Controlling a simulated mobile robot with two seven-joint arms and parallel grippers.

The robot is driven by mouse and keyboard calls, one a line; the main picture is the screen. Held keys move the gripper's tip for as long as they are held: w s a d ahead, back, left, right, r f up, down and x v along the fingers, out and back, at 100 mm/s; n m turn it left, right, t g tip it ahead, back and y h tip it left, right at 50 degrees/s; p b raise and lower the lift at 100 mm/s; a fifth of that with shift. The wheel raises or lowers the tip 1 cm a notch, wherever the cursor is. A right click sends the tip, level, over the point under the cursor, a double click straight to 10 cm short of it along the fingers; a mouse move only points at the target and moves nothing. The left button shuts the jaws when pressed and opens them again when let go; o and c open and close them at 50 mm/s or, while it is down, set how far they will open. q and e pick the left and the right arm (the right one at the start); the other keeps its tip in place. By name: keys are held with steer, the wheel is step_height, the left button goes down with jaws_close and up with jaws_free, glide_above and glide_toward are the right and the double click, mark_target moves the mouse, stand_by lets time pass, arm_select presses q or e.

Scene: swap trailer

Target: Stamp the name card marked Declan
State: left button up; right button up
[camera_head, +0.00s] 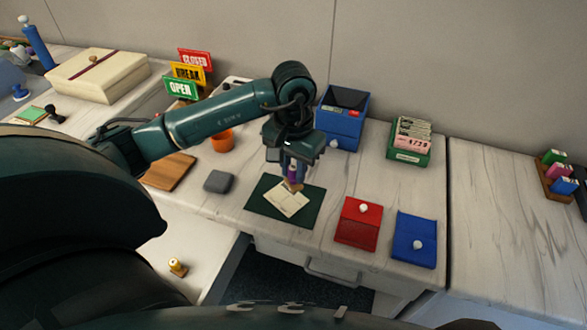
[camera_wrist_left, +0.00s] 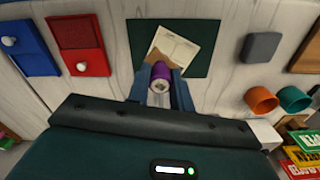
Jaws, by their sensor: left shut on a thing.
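My left gripper (camera_head: 292,172) is shut on a purple-handled stamp (camera_head: 292,174), which it holds over the dark green mat (camera_head: 262,201). The stamp also shows between the fingers in the left wrist view (camera_wrist_left: 159,72). A cream card (camera_head: 288,204) lies at an angle on the mat, below the stamp. In the wrist view the card (camera_wrist_left: 175,44) shows faint print and a brown part near the stamp. Its name is too small to read. Whether the stamp touches the card I cannot tell. My right gripper is not in view.
A red box (camera_head: 357,237) and a blue box (camera_head: 416,252) with white knobs lie right of the mat. A grey block (camera_head: 218,181) lies left. A green card box (camera_head: 408,157) and a blue bin (camera_head: 342,130) stand behind. A yellow-topped piece (camera_head: 177,265) stands front left.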

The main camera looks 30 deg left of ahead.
mark_target(290, 180)
arm_select(q)
steer(key=shift+a+f, duration=0.1)
steer(key=shift+a, duration=0.3)
steer(key=shift+f, duration=0.2)
step_height(290, 180, down, 3)
steer(key=shift+f+b, duration=0.2)
steer(key=shift+b, duration=0.75)
steer(key=shift+f+b, duration=0.45)
steer(key=shift+f, duration=0.6)
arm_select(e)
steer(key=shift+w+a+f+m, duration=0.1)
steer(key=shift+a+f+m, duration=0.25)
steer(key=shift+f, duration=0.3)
arm_select(q)
steer(key=shift+f+b, duration=0.55)
steer(key=shift+b, duration=0.05)
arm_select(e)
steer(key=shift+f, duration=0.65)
arm_select(q)
steer(key=shift+s+f+b, duration=0.1)
steer(key=shift+f+b, duration=0.05)
steer(key=shift+b, duration=0.15)
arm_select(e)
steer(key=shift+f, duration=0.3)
arm_select(q)
steer(key=shift+r+p, duration=1.8)
steer(key=shift+r, duration=1.85)
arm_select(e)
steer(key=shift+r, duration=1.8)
